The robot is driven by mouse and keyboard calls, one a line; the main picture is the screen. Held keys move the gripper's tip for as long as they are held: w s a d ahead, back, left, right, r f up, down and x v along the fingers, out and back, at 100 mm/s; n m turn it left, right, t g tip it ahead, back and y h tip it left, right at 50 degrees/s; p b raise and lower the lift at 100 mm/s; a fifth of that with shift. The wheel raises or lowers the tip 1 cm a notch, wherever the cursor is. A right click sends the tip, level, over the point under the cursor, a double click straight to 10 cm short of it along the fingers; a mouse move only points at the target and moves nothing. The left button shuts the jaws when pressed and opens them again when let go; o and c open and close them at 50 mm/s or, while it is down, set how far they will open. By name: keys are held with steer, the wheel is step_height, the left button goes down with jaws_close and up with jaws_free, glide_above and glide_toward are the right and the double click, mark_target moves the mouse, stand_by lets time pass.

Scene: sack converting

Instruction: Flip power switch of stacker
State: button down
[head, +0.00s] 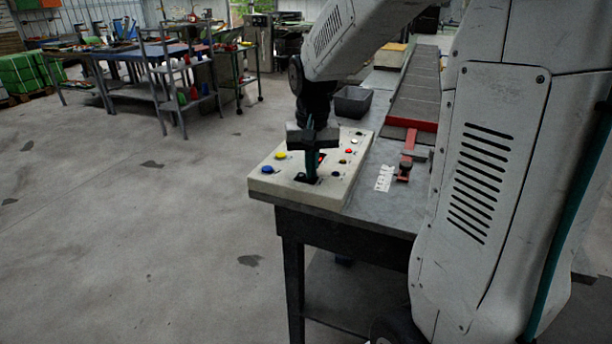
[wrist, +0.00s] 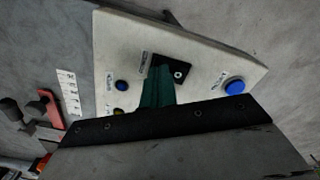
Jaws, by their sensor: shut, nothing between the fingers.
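The pale control panel (head: 350,152) lies on the near end of a grey table and also shows in the wrist view (wrist: 205,55). A black plate with a small metal switch (wrist: 179,74) is set in it; in the head view this dark plate (head: 306,179) is partly behind my fingers. Its label is too small to read, so I cannot tell if it names the stacker's power. My gripper (head: 311,180) is shut and empty, pointing down over the panel. Its green fingertips (wrist: 161,72) appear right beside the switch; contact cannot be told.
A red part (head: 405,158) and a white label (head: 385,178) lie right of the panel. A dark bin (head: 352,101) stands behind. Floor at left is free.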

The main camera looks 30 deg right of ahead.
mark_target(315, 187)
steer(key=shift+r, duration=3.45)
steer(key=s, duration=0.1)
steer(key=f, duration=0.1)
steer(key=s, duration=0.1)
steer(key=shift+s+a+f+n+g, duration=0.2)
steer(key=shift+s+a+n+g, duration=0.1)
steer(key=shift+a, duration=0.05)
steer(key=s+a+n+t, duration=0.1)
steer(key=s+a, duration=0.3)
steer(key=s, duration=0.6)
steer(key=s+a+r+n+t, duration=0.1)
steer(key=s+a+n, duration=0.2)
steer(key=s, duration=0.7)
steer(key=shift+a+n, duration=0.3)
steer(key=shift+a, duration=0.9)
